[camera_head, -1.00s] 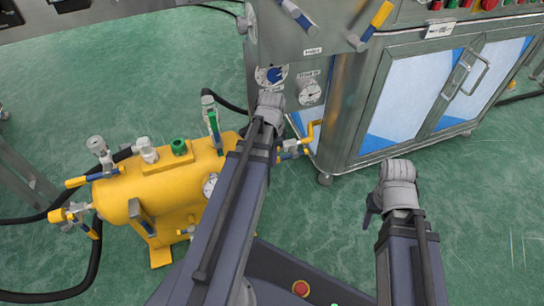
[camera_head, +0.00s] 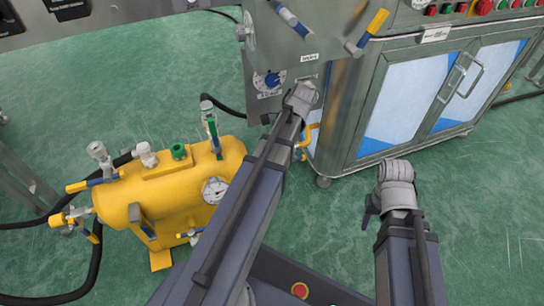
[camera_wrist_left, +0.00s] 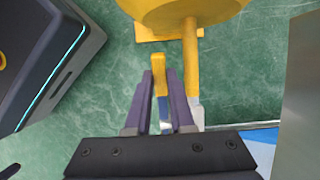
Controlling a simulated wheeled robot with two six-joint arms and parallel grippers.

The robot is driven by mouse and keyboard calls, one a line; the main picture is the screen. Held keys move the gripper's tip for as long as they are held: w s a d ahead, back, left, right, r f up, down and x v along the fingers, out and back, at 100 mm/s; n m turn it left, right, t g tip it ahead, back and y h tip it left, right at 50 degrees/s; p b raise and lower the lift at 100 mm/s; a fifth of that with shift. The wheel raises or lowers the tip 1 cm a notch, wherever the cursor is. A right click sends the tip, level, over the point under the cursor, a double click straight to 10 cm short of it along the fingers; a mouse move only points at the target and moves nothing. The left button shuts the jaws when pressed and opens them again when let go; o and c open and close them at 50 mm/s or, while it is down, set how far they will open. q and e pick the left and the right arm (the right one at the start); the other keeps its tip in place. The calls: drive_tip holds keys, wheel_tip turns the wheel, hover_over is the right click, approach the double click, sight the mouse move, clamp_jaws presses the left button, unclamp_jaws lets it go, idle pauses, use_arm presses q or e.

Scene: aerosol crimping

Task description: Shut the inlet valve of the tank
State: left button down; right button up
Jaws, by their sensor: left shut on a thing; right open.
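The yellow tank (camera_head: 170,200) stands on the floor at the left of the head view; its underside shows at the top of the left wrist view (camera_wrist_left: 185,10). A yellow pipe (camera_wrist_left: 190,62) runs from it to a metal valve body (camera_wrist_left: 196,112). Beside this pipe, a lever with a yellow end (camera_wrist_left: 158,62) and a blue part lies roughly parallel to it. My left gripper (camera_wrist_left: 160,80) is shut on this lever, one finger on each side. In the head view my left arm hides the fingers and most of the valve. My right gripper (camera_head: 372,206) is open and empty, low at the right.
The steel cabinet (camera_head: 345,110) with glass doors stands right behind the valve, with a dial (camera_head: 268,82) and blue and yellow levers on its panel. Black hoses lie left of the tank. Green floor (camera_head: 470,200) is free at the right.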

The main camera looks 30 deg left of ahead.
use_arm(q)
drive_tip(key=shift+w+d+r+g+y+b, duration=0.5)
drive_tip(key=shift+w+r+g+y, duration=0.2)
drive_tip(key=shift+g+y, duration=0.3)
use_arm(e)
drive_tip(key=shift+f, duration=0.5)
use_arm(q)
drive_tip(key=c, duration=0.8)
unclamp_jaws()
drive_tip(key=shift+r, duration=0.1)
